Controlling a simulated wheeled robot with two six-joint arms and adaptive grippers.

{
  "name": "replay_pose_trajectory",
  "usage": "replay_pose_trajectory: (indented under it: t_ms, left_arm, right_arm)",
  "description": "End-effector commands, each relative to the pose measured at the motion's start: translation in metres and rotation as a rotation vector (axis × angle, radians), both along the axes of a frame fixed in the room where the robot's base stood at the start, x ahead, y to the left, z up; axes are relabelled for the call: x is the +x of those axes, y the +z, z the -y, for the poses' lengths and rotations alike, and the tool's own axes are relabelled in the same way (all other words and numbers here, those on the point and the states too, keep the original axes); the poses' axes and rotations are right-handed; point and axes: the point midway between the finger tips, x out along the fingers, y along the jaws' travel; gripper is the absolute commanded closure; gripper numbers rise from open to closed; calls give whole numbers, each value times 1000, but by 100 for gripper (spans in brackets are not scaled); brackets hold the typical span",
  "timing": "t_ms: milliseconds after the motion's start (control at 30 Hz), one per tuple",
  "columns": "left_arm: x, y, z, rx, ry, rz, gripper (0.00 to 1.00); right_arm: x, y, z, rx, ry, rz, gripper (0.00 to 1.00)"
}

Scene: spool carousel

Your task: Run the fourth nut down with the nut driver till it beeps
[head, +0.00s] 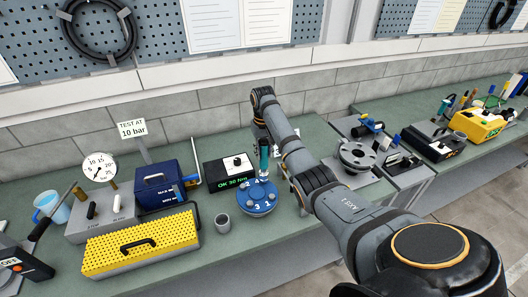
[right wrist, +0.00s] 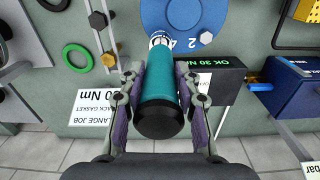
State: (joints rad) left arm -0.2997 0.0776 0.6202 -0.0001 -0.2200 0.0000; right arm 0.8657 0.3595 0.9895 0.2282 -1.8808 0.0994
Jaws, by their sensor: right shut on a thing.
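The teal nut driver (head: 264,158) stands upright over the blue round flange (head: 257,203), at its far side. My right gripper (head: 265,143) is shut on the driver's body. In the right wrist view the gripper (right wrist: 158,92) has its fingers on both sides of the teal nut driver (right wrist: 160,82). The driver's silver socket end reaches the blue flange (right wrist: 180,14) beside the printed 2 and 4. The nut under the socket is hidden. Another nut (right wrist: 206,37) shows on the flange. My left gripper is in neither view.
A black controller box (head: 231,174) with a green "OK 30 Nm" display stands left of the flange. A grey round fixture (head: 357,155) lies beyond my right arm. The bench front near the flange is clear.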

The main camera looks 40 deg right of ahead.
Motion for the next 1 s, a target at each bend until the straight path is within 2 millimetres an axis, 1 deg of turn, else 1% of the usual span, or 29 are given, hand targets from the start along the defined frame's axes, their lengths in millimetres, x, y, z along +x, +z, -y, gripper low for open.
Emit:
replay_pose_trajectory:
  t_ms: [1000]
  left_arm:
    - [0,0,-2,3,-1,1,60]
  right_arm:
    - [1,-14,0,-1,0,2,100]
